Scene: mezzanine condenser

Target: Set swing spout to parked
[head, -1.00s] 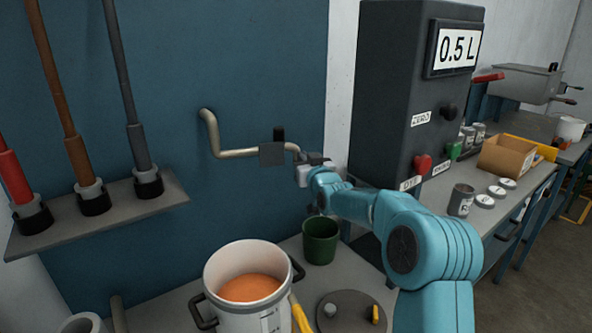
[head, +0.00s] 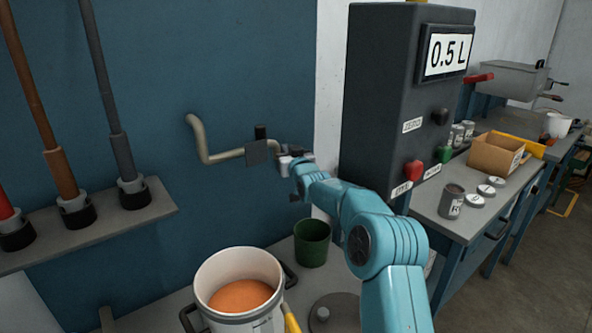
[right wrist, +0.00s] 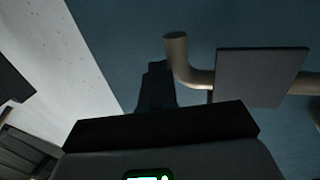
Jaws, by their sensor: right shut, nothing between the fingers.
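The swing spout (head: 228,155) is a bent beige pipe on the blue wall, with a grey plate (head: 257,152) and a black knob on it. It runs to the right, and its free end lies at my right gripper (head: 284,157). My right gripper is shut and empty, just right of the plate. In the right wrist view the spout's upturned end (right wrist: 176,52) and its plate (right wrist: 262,78) show beyond my dark gripper (right wrist: 155,88). I cannot tell whether they touch. My left gripper is not in view.
A white pot (head: 238,268) with orange contents and a green bucket (head: 312,243) stand below the spout. A dark cabinet (head: 385,110) reading 0.5 L stands to the right. A shelf (head: 100,220) holding rods sits at left.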

